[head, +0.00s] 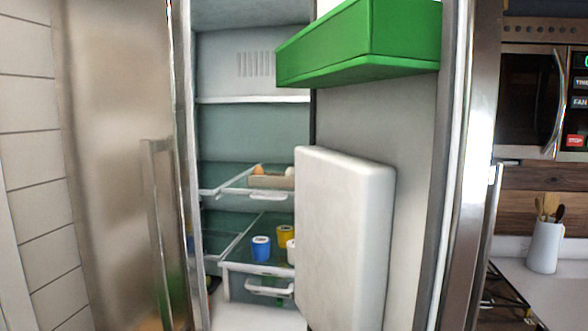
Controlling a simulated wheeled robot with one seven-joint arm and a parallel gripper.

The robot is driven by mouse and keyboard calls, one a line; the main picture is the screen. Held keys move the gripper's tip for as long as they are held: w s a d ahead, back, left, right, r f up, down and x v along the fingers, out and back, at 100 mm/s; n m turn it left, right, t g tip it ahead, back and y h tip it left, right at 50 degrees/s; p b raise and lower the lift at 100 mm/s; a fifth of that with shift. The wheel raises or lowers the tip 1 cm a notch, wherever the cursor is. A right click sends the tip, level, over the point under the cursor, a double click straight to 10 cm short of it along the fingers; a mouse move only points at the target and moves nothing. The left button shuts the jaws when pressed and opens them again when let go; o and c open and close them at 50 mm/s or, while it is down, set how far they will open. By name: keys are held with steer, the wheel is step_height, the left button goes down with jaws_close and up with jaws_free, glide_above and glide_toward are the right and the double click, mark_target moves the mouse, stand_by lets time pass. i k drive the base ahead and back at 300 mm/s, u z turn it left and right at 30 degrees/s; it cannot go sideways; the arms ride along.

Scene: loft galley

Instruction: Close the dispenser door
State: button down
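A tall steel fridge stands in front of me. Its right door (416,150) is open, with its pale inner face turned towards me. This door carries a green bin (362,42) at the top and a bulky white housing (344,235) below, which may be the dispenser's back. No dispenser outlet or label is visible. My gripper is not in view.
Inside the fridge are glass shelves, a drawer (268,290), a blue cup (261,248), a yellow cup (285,236) and a tray (270,182). Right of the door are a microwave (527,100) and a utensil crock (545,248) on a counter (550,293). A tiled wall (30,150) is at left.

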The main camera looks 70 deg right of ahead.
mark_target(398, 179)
steer(key=u, duration=0.65)
steer(key=k, duration=2.05)
steer(key=z, duration=1.4)
steer(key=k, duration=0.5)
steer(key=u, duration=1.05)
steer(key=i, duration=0.4)
